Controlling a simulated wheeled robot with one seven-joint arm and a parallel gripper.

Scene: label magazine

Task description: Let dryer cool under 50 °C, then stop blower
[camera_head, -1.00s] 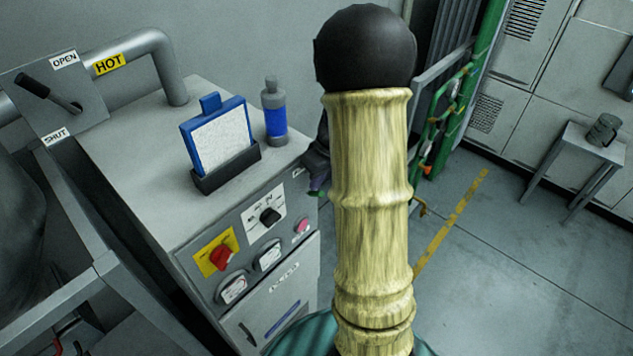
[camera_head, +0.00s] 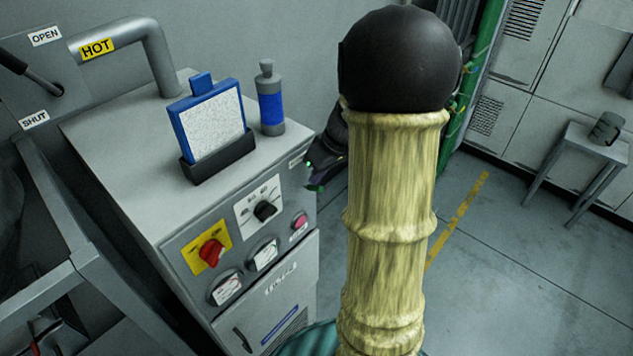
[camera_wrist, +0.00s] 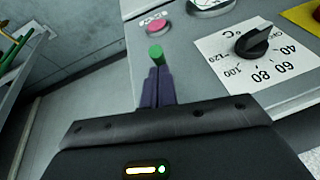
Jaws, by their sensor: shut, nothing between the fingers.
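The dryer's grey control cabinet (camera_head: 170,225) stands left of centre in the head view. Its front has a red switch (camera_head: 210,252) on a yellow plate, a black temperature knob (camera_head: 265,210), a pinkish-red button (camera_head: 299,221) and two round gauges (camera_head: 263,254) (camera_head: 227,288), too small to read. In the wrist view the knob (camera_wrist: 257,42) sits on a °C scale, and the button (camera_wrist: 157,27) lies just beyond my fingertips. My gripper (camera_head: 317,184) is beside the cabinet's right edge, partly hidden by my arm. In the wrist view its purple, green-tipped fingers (camera_wrist: 156,62) are shut and empty.
A blue-framed board (camera_head: 212,128) in a black holder and a blue-banded bottle (camera_head: 270,100) stand on the cabinet top. A hot-marked pipe (camera_head: 125,32) and an OPEN/SHUT lever (camera_head: 30,68) are at left. A small table (camera_head: 590,145) stands right, with open floor before it.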

